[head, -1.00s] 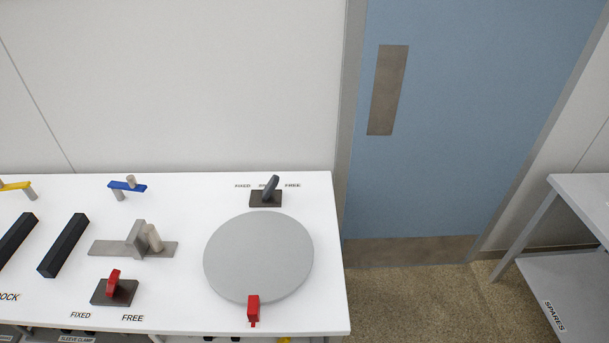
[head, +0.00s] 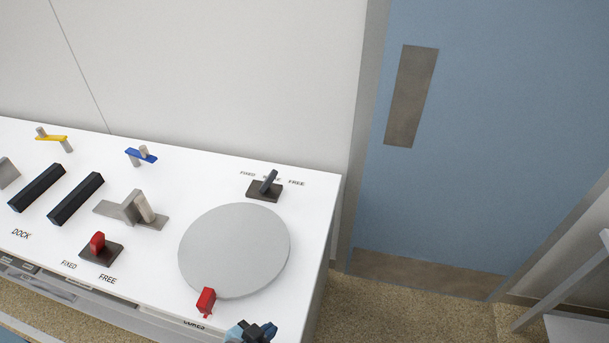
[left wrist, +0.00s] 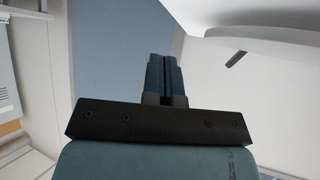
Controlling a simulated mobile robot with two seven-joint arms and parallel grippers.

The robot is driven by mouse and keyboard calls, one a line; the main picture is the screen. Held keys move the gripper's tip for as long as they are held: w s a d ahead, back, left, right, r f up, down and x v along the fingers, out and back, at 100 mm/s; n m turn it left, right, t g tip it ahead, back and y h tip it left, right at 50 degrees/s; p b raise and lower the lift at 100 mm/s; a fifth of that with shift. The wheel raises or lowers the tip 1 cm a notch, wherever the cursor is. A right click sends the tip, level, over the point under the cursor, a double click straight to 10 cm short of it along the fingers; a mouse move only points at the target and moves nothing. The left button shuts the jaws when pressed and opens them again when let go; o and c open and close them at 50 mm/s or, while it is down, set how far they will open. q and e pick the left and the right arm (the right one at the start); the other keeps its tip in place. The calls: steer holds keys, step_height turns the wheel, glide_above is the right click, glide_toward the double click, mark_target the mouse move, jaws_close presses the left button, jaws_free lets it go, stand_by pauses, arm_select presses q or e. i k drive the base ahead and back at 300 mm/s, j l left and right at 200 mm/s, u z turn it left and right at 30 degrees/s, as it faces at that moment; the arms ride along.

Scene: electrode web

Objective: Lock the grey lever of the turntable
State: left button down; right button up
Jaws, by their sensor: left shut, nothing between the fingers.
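The round grey turntable (head: 235,250) lies on the white bench top. The grey lever (head: 269,181) stands on a dark base behind the disc, between the FIXED and FREE labels. Its top leans slightly to the right, toward FREE; the middle label is partly hidden behind it. My left gripper (head: 258,331) is at the bottom of the head view, in front of the bench and apart from the lever. In the left wrist view its fingers (left wrist: 166,75) are together and empty. A small dark bar (left wrist: 236,60), possibly the lever, shows at upper right there. My right gripper is out of view.
A red block (head: 206,301) sits at the disc's front rim. A red lever (head: 97,243), a grey metal bracket (head: 132,208), black bars (head: 76,198) and blue (head: 141,154) and yellow (head: 51,138) handles stand to the left. A blue door (head: 480,140) is beyond the bench's right end.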

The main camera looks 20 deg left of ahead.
mark_target(272, 175)
steer(key=i+l, duration=0.15)
steer(key=l, duration=0.15)
steer(key=i+l, duration=0.15)
steer(key=l, duration=0.2)
steer(key=i+l, duration=0.1)
steer(key=l, duration=0.2)
steer(key=i+l, duration=0.15)
steer(key=l, duration=0.2)
steer(key=i+l, duration=0.15)
steer(key=l, duration=0.15)
steer(key=j, duration=0.75)
steer(key=k+u, duration=0.05)
